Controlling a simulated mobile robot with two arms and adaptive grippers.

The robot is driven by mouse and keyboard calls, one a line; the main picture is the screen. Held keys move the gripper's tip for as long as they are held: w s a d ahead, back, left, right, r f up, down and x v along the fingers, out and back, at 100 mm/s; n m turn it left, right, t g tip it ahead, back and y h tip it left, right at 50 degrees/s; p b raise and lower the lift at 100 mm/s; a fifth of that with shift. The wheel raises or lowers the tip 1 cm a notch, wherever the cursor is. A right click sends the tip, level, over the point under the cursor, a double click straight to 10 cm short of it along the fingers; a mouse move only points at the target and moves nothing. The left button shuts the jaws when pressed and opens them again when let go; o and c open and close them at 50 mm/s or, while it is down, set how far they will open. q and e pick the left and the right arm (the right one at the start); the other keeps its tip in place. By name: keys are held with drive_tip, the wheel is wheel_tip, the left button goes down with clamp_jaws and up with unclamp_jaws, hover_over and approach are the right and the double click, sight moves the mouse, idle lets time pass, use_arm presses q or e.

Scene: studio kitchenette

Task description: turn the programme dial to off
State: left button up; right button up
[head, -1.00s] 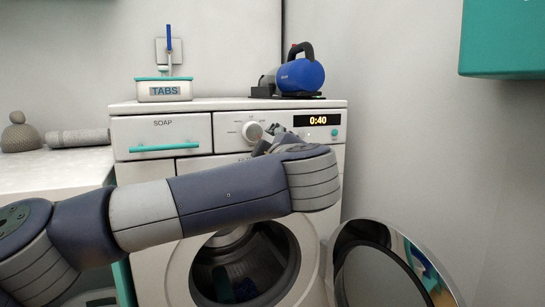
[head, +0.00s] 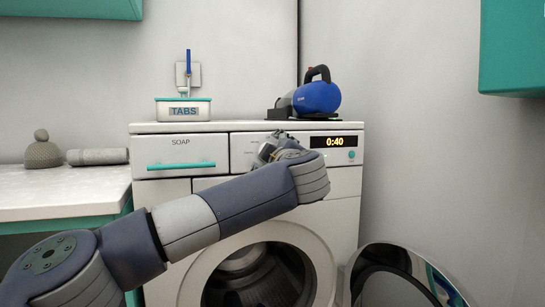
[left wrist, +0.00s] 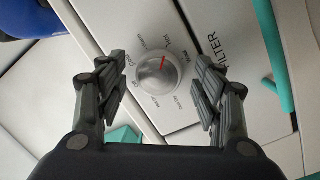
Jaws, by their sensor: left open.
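The programme dial (left wrist: 157,75) is a round silver knob with a red pointer line on the washing machine's panel. In the left wrist view it sits between the fingers of my left gripper (left wrist: 160,88), which are open with a gap on both sides. In the head view my left gripper (head: 272,145) is at the panel and hides the dial. The washing machine (head: 346,205) shows 0:40 on its display (head: 333,142).
The soap drawer (head: 180,152) with its teal handle is left of the dial. A TABS box (head: 183,113) and a blue appliance (head: 318,97) stand on top of the machine. The round door (head: 385,285) hangs open at the lower right. A counter (head: 60,198) is at the left.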

use_arm(q)
drive_tip(key=c, duration=1.1)
drive_tip(key=shift+o, duration=0.2)
